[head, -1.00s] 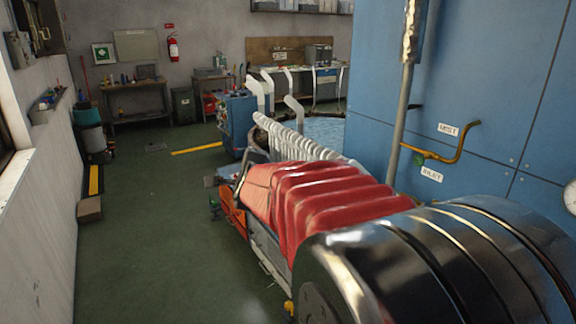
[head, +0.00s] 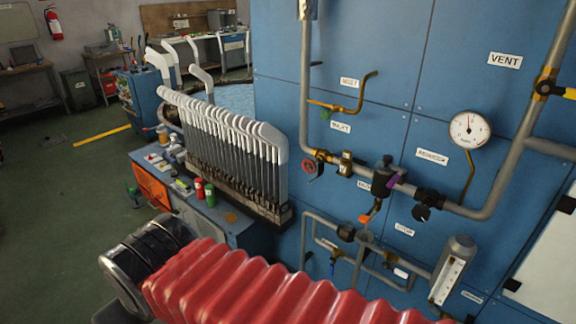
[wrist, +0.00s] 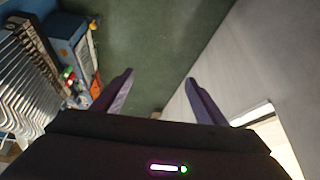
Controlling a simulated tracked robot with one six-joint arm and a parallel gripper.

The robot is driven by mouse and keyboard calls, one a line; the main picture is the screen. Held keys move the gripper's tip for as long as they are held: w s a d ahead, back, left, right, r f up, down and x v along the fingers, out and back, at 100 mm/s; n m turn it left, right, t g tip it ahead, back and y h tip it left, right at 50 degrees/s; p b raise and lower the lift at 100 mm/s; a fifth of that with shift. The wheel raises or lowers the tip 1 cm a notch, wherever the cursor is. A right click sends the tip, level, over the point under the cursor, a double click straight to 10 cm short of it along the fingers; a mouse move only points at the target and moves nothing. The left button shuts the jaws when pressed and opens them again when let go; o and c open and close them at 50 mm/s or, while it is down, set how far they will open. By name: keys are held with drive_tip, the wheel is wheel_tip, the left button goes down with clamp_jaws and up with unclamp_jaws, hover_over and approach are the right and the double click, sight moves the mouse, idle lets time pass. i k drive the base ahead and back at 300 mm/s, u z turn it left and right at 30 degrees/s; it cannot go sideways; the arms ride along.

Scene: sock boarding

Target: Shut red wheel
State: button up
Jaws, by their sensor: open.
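The red wheel (head: 312,168) is a small red handwheel on the left end of a horizontal pipe run, low on the blue wall panel. It sits just right of the rack of white boards (head: 225,130). Whether it is open or shut cannot be told. My gripper (wrist: 160,76) shows in the wrist view, with two purple fingers wide apart and nothing between them. It points at green floor and a pale wall, and the red wheel is not in that view. In the head view my red-sleeved arm crosses the bottom, and the gripper is not visible.
A brass valve (head: 346,164), a dark valve with a purple handle (head: 388,183), a gauge (head: 470,129) and a yellow lever (head: 345,105) are near the wheel. A workbench (head: 150,180) with bottles stands left.

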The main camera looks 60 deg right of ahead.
sight(311, 163)
drive_tip(key=z, duration=0.05)
drive_tip(key=k, duration=1)
drive_tip(key=z, duration=0.55)
drive_tip(key=i, duration=1.25)
drive_tip(key=u, duration=0.6)
